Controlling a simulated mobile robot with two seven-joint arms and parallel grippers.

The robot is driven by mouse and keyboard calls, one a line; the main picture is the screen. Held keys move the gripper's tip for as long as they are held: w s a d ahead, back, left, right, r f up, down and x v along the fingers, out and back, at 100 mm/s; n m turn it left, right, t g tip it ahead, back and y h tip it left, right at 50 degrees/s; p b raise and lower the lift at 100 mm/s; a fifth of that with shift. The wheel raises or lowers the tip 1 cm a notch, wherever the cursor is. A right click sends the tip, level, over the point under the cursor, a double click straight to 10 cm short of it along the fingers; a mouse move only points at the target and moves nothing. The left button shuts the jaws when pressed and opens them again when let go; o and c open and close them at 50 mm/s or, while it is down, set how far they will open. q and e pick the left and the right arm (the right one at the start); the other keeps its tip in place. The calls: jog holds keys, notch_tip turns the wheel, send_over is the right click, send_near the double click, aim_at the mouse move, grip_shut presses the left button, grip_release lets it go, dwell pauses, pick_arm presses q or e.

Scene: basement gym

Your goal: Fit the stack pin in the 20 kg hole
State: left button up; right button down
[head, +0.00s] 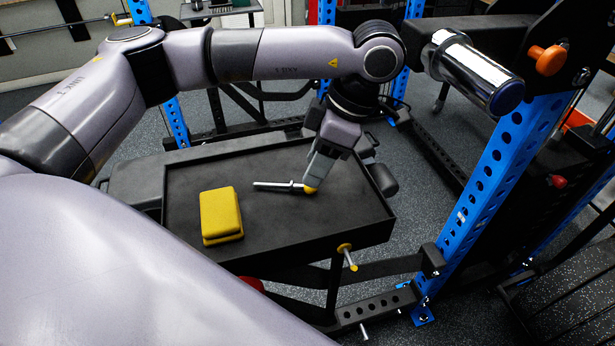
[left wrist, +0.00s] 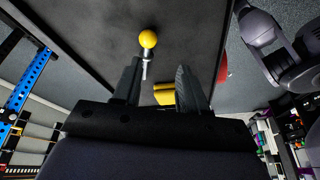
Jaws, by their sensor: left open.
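The stack pin (head: 275,186) is a silver rod with a yellow ball knob, lying on a black tray table (head: 290,230). Its knob end points right in the head view. My left gripper (head: 313,178) is above the tray, pointing down at the knob end, and partly covers it. In the left wrist view the pin (left wrist: 147,62) shows its knob beyond the two fingers (left wrist: 156,78), which are apart with nothing clearly held. Whether they touch the pin cannot be told. My right gripper is out of view. I cannot make out a 20 kg hole.
A yellow block (head: 221,214) lies on the tray, left of the pin. Another yellow-knobbed pin (head: 347,257) shows by the tray's front edge. A blue perforated upright (head: 490,200) stands right of the tray, with a chrome cylinder (head: 476,72) above. The tray's front right is clear.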

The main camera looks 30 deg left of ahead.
aim_at(297, 185)
pick_arm(q)
jog(key=shift+w+a+r, duration=0.2)
jog(key=shift+w+a, duration=0.4)
jog(key=shift+a+f+y, duration=0.1)
jog(key=shift+a+y, duration=0.1)
jog(key=shift+y, duration=0.1)
jog(key=shift+s+a+f, duration=0.2)
jog(key=shift+f, duration=0.4)
jog(key=shift+b+x, duration=0.4)
jog(key=shift+x, duration=2.1)
jog(key=shift+w+d+f, duration=0.1)
jog(key=shift+d, duration=0.05)
grip_shut()
